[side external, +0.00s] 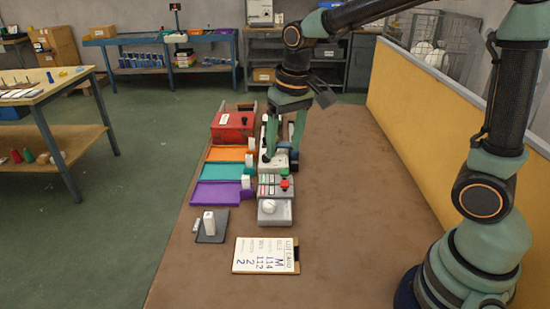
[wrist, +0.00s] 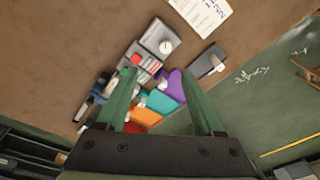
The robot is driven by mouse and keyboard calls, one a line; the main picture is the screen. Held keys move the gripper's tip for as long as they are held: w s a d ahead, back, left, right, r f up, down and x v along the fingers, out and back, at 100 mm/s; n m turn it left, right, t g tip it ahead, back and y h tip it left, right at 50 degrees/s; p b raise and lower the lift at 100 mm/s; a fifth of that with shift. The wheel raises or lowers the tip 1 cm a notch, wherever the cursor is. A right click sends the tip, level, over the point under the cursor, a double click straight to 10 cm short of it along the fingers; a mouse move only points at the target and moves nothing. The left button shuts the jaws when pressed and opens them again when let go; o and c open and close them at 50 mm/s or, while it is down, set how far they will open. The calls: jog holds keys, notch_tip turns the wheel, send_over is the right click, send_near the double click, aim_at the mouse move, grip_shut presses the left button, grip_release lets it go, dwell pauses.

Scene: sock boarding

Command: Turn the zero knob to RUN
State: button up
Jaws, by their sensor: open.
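A white round knob (side external: 269,206) sits on a grey block (side external: 275,219) at the front end of the equipment row. The knob (wrist: 165,46) and its grey block (wrist: 157,36) also show in the wrist view. I cannot read any RUN mark or the knob's setting. My gripper (side external: 282,150) is open, pointing down over the row, behind the knob and apart from it. In the wrist view my gripper (wrist: 150,78) has its two green fingers spread, with nothing held between them; the knob lies beyond the fingertips.
A panel with a red button (side external: 285,184) stands just behind the grey block. Purple (side external: 215,194), teal (side external: 218,172) and orange (side external: 225,154) trays and a red box (side external: 232,126) lie to the left. A clipboard (side external: 266,255) lies in front. The brown table is clear to the right.

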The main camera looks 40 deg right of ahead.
jog(key=g, duration=0.2)
send_near(270, 204)
jog(key=shift+m, duration=0.4)
notch_tip(270, 204, down, 9)
jog(key=shift+s+a+r, duration=0.1)
jog(key=shift+r, duration=0.05)
grip_shut()
